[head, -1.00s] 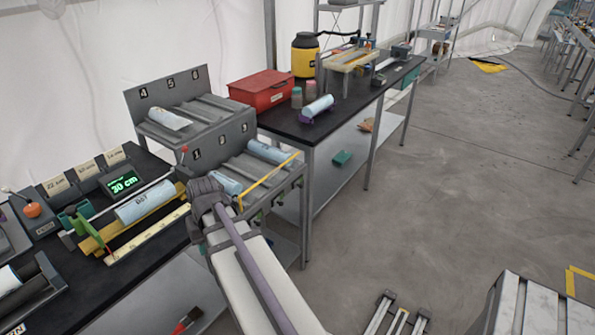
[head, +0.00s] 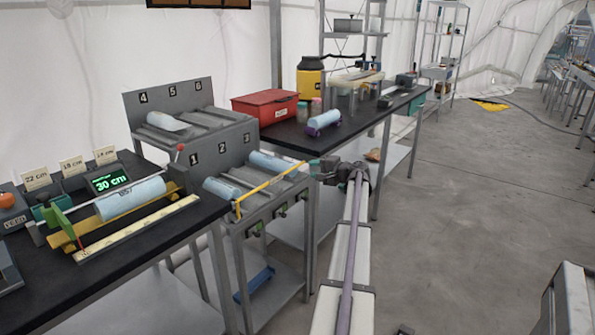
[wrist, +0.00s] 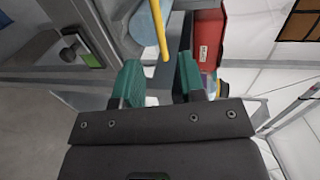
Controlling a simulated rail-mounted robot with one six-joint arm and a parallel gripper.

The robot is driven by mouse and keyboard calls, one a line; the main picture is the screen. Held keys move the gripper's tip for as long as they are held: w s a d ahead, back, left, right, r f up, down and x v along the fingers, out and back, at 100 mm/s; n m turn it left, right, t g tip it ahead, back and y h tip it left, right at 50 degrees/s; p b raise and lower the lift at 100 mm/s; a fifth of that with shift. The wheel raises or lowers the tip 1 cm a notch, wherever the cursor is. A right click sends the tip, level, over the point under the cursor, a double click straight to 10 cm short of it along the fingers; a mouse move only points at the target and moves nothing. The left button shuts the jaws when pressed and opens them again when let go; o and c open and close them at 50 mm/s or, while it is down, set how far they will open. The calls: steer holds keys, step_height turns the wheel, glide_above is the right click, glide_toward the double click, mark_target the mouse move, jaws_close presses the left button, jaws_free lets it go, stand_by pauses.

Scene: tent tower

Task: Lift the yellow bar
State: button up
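The yellow bar (head: 268,186) slants across the front of the numbered rack's lower lanes, its right end raised near the upright beside lane 3. My gripper (head: 314,168) is just right of that end in the head view. In the wrist view, the yellow bar (wrist: 158,28) comes down from the top, and its end lies near the gap between my two teal fingertips (wrist: 159,66). The fingers are apart, with nothing clasped between them. I cannot tell whether the bar's end is between the fingers or just beyond them.
The grey rack (head: 222,152) holds pale blue cylinders, one (head: 270,161) close behind the bar. A black-topped bench (head: 290,140) with a red toolbox (head: 264,108) stands behind. A measuring station (head: 125,215) is at left.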

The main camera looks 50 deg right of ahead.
steer(key=w, duration=0.2)
steer(key=w+f+b, duration=0.1)
steer(key=w, duration=0.5)
steer(key=shift+w+f, duration=0.15)
steer(key=shift+f, duration=0.25)
jaws_close()
